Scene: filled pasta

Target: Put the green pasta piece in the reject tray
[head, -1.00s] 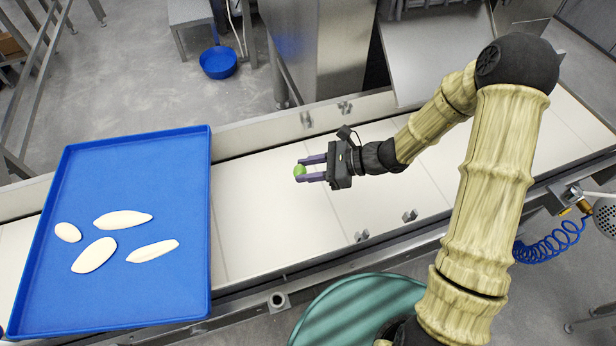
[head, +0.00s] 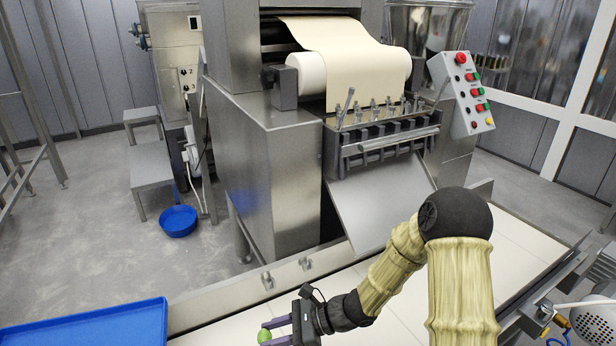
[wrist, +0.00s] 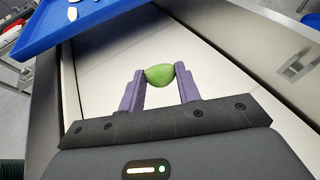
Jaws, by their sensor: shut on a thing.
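The green pasta piece (wrist: 159,75) is pinched between the two purple fingertips of my gripper (wrist: 161,71) in the wrist view. It also shows at the bottom of the head view (head: 264,336), where my gripper (head: 270,329) holds it above the pale conveyor. A flat blue tray (head: 90,325) lies to the left of my gripper in the head view, mostly cut off by the frame. In the wrist view the blue tray (wrist: 60,38) is at upper left, with pale pasta pieces (wrist: 72,13) on it. I see no label marking it as the reject tray.
The pale conveyor belt (head: 500,246) runs under my arm. Behind it stands a steel pasta machine (head: 275,165) with a sloping chute (head: 380,207) and a control panel (head: 468,97). A blue bowl (head: 178,221) stands on the floor at left.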

